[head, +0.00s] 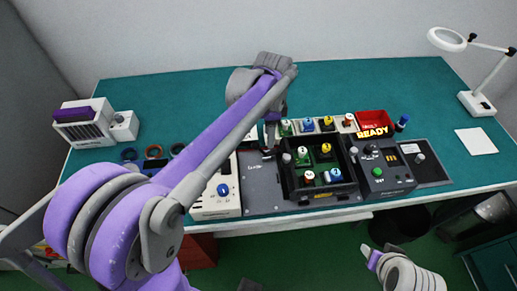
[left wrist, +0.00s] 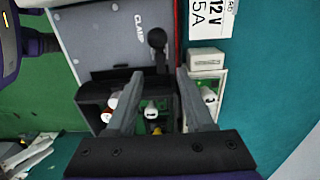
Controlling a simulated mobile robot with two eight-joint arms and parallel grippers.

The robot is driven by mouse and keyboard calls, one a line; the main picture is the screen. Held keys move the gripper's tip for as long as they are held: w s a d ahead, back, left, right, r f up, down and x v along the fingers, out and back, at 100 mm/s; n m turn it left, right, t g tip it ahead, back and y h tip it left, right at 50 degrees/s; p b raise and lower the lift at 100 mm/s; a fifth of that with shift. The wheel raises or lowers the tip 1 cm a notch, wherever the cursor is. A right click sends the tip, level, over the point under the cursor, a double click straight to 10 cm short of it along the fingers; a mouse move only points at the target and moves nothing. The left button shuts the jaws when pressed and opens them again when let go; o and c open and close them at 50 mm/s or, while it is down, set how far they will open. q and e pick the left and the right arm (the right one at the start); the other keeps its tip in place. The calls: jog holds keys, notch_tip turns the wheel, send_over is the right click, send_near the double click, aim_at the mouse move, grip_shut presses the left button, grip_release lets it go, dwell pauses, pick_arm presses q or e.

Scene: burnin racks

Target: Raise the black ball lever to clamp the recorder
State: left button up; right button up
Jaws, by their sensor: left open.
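A black ball lever (left wrist: 157,40) stands on a grey plate (left wrist: 105,35) marked CLAMP in the left wrist view. In the head view the plate (head: 260,195) lies left of a black open box, and my gripper hides the lever. My left gripper (left wrist: 158,76) is open and empty, and the ball lies just beyond the gap between its fingertips. In the head view my left gripper (head: 268,138) hangs over the plate's far end. I cannot tell which unit is the recorder.
The black box (head: 325,194) holds several coloured knobbed pieces, with more in a row behind it. A control unit with a green button (head: 378,171) and a red READY display (head: 373,123) stand to the right. A cream unit with a blue knob (head: 223,189) is left of the plate.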

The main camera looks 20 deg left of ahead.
pick_arm(q)
notch_tip(320, 180, up, 6)
jog(key=shift+f+p, duration=0.2)
jog(key=shift+p, duration=1.05)
pick_arm(e)
jog(key=r, duration=0.1)
jog(key=w+r, duration=0.1)
jog(key=r, duration=0.2)
jog(key=shift+w, duration=0.4)
jog(key=shift+s, duration=0.1)
pick_arm(q)
jog(key=shift+s, duration=0.1)
jog(key=s+f+n+t, duration=0.3)
jog(key=s+n, duration=0.2)
jog(key=s, duration=0.3)
jog(key=s+d+f+n+t, duration=0.1)
jog(key=s+f+n+t, duration=0.1)
jog(key=s+f+n, duration=0.2)
jog(key=s+n, duration=0.2)
jog(key=s, duration=0.2)
jog(key=shift+s+n+t, duration=0.3)
jog(key=shift+s+t, duration=0.1)
jog(key=shift+f, duration=0.1)
